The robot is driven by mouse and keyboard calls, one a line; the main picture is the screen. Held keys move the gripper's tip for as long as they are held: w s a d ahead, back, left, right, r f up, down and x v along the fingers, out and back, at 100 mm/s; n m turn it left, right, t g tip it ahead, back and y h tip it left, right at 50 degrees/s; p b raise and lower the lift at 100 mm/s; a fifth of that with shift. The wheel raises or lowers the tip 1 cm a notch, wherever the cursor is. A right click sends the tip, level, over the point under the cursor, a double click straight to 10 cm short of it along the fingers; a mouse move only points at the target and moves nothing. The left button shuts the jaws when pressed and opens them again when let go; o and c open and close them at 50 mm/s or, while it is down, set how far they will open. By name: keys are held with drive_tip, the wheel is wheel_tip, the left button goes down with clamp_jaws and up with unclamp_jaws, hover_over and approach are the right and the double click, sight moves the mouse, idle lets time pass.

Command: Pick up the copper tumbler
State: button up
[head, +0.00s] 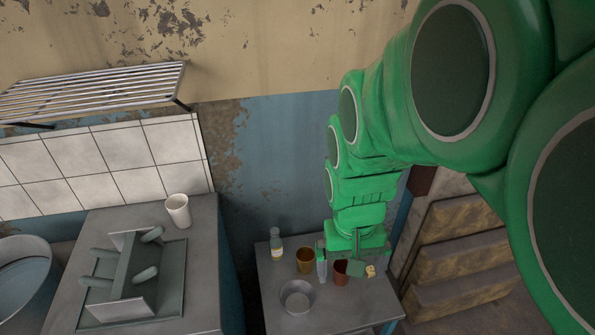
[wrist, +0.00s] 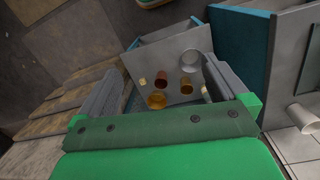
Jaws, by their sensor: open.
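An orange-brown cup (head: 305,260), which looks like the copper tumbler, stands upright on the small grey table (head: 330,316). It also shows in the wrist view (wrist: 187,86). A darker red-brown cup (head: 341,274) stands to its right, and it also appears in the wrist view (wrist: 159,87). My gripper (head: 339,269) is open and empty, pointing down above the table, to the right of the orange-brown cup. In the wrist view the jaws (wrist: 166,68) frame the cups from above, with the fingers apart. A golden cup (wrist: 157,101) shows there too; my gripper hides it in the head view.
A metal bowl (head: 297,297) stands at the table's front. A bottle (head: 276,245) stands at the back left, and a small pale block (head: 370,271) lies to the right. A counter with a drying rack (head: 133,285) and a white cup (head: 178,211) is on the left.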

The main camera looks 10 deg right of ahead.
drive_tip(key=w+d+f+t+h, duration=0.2)
drive_tip(key=w+d+f, duration=0.3)
drive_tip(key=w+d, duration=0.35)
drive_tip(key=w+d+f+t+h, duration=0.1)
drive_tip(key=w+d+f+h, duration=0.1)
drive_tip(key=w+d+f, duration=0.45)
drive_tip(key=w+d+f+n+t, duration=0.25)
drive_tip(key=w+d+f, duration=0.55)
drive_tip(key=d+f, duration=0.4)
drive_tip(key=n+t+y, duration=0.4)
drive_tip(key=t+y, duration=0.3)
drive_tip(key=y, duration=0.2)
approach(338, 264)
drive_tip(key=shift+s+f, duration=0.2)
drive_tip(key=shift+f, duration=0.65)
drive_tip(key=shift+a+m+t, duration=0.25)
drive_tip(key=shift+a+t, duration=0.25)
drive_tip(key=shift+t, duration=0.05)
drive_tip(key=shift+w+a, duration=0.2)
drive_tip(key=shift+w, duration=0.15)
drive_tip(key=shift+x, duration=1)
drive_tip(key=x, duration=0.4)
drive_tip(key=shift+w+d+r, duration=0.15)
drive_tip(key=shift+w+r, duration=0.1)
drive_tip(key=shift+w, duration=0.15)
drive_tip(key=shift+w+f, duration=0.2)
drive_tip(key=shift+w, duration=0.15)
